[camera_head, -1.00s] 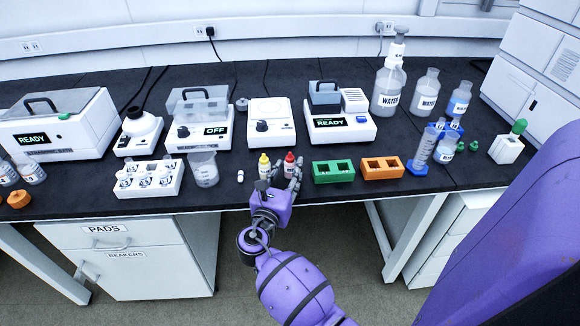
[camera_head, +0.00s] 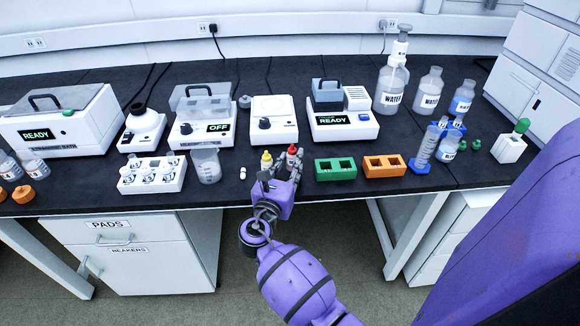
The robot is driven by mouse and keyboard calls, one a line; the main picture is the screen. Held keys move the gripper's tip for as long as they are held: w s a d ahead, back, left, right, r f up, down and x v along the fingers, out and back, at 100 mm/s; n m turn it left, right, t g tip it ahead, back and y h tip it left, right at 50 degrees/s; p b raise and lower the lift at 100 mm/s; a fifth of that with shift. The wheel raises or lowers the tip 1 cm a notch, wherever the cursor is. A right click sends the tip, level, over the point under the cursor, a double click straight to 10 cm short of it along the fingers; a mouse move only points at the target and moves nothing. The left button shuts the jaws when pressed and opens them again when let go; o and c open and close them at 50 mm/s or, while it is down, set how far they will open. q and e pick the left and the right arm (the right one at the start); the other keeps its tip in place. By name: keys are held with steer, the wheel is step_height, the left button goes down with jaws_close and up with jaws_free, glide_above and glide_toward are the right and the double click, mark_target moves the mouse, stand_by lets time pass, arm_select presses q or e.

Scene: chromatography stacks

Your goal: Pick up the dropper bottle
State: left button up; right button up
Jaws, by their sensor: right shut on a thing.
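Two small dropper bottles stand out near the table's front edge in the head view. The red-capped dropper bottle (camera_head: 292,151) is at my right gripper (camera_head: 284,172), which is shut on it; the fingers hide most of its body. The bottle looks slightly raised, but I cannot tell how far it is off the table. The yellow-capped dropper bottle (camera_head: 266,158) is just to its left, partly hidden behind the gripper. My left gripper is not in view.
A green block (camera_head: 335,175) and an orange block (camera_head: 384,172), each with holes, lie to the right. A beaker (camera_head: 206,167) and a white vial rack (camera_head: 152,187) stand to the left. Instruments line the back of the black table (camera_head: 230,185).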

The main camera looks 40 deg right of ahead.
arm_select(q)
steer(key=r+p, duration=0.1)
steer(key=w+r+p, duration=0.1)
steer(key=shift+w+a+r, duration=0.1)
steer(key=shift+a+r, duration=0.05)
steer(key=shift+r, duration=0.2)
arm_select(e)
steer(key=s+r, duration=1.1)
steer(key=s, duration=0.3)
steer(key=shift+a, duration=0.15)
